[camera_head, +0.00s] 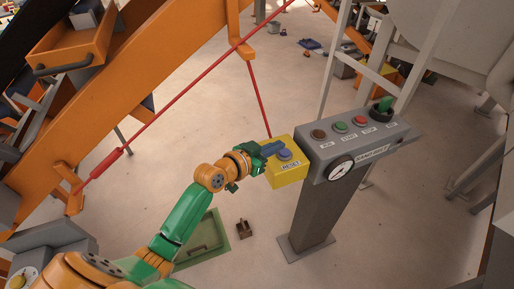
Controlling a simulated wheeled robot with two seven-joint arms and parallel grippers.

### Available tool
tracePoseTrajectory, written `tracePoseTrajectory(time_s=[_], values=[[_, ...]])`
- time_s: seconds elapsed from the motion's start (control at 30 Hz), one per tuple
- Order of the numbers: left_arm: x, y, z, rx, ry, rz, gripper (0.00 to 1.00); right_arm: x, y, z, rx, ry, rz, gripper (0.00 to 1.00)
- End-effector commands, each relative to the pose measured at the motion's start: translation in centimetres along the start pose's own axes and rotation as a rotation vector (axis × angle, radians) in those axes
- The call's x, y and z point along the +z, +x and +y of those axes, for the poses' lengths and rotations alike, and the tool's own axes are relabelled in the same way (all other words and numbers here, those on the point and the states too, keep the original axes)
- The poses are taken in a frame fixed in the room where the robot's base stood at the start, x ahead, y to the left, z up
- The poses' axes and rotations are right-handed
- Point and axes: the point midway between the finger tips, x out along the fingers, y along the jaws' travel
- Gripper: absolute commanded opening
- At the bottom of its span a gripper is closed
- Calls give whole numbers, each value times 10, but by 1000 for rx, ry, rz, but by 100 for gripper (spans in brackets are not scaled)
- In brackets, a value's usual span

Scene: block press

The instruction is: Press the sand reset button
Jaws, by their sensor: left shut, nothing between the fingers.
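A yellow box with a RESET label (288,170) is fixed to the left end of a grey control console. Its blue-grey round button (284,155) is on the top face. My left gripper (277,149) is shut and empty, with its fingertips at the button's left edge. I cannot tell whether they touch it. My left arm comes in from the lower left. My right gripper does not show.
An orange frame (150,70) with a red rod rises on the left. A small brown block (244,229) lies on the open floor below.

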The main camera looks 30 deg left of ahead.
Motion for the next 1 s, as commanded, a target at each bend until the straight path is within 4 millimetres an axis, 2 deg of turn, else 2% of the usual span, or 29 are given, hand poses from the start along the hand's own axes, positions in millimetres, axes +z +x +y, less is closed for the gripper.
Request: tracePoseTrajectory(time_s=[0.03,0.2,0.4,1.0], values=[[5,-12,0,0,5,-1,0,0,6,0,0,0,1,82],[5,-50,0,-1,4,2,0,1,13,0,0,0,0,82],[3,-74,0,0,2,3,0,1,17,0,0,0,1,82],[1,-78,0,0,1,5,0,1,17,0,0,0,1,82]])
